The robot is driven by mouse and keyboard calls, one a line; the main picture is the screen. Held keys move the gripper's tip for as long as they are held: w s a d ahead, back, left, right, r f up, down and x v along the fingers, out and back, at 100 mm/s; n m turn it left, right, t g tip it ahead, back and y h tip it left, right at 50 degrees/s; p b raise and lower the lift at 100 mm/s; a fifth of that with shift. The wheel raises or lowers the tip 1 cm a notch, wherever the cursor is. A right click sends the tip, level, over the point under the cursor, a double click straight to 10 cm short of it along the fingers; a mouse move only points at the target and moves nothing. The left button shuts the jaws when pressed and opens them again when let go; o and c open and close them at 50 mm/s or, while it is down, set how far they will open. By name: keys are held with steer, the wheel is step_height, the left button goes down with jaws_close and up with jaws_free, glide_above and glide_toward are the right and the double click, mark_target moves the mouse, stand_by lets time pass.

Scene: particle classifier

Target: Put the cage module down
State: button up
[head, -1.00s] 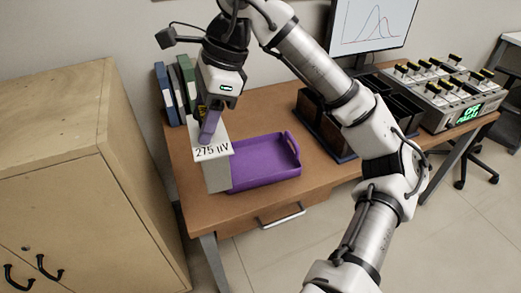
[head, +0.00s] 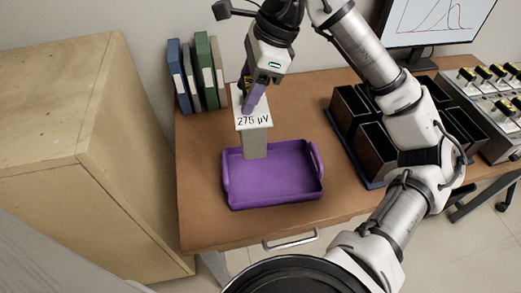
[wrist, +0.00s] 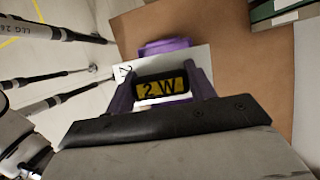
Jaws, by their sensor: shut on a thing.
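The cage module (head: 253,133) is a pale upright block with a white top plate marked "275 µV" and a dark handle with a yellow label. My gripper (head: 253,97) is shut on its handle. In the wrist view the handle (wrist: 161,87), labelled "2 W", sits between the two purple fingers of my gripper (wrist: 161,92). In the head view the module's lower end overlaps the back left part of the purple tray (head: 275,195). I cannot tell whether it touches the tray floor.
Several binders (head: 197,75) stand at the table's back left. A black rack of open compartments (head: 375,150) is right of the tray. A grey device with yellow-tagged handles (head: 490,105) and a monitor (head: 435,20) are farther right. A wooden cabinet (head: 110,160) stands left.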

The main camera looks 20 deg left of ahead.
step_height(320, 180, down, 17)
steer(key=p, duration=0.2)
steer(key=shift+r, duration=0.2)
steer(key=shift+f+b, duration=0.35)
steer(key=shift+b, duration=0.25)
steer(key=o, duration=1.6)
steer(key=shift+o, duration=0.2)
steer(key=shift+r, duration=0.15)
steer(key=b+v, duration=0.1)
steer(key=v, duration=1.1)
steer(key=shift+r, duration=0.2)
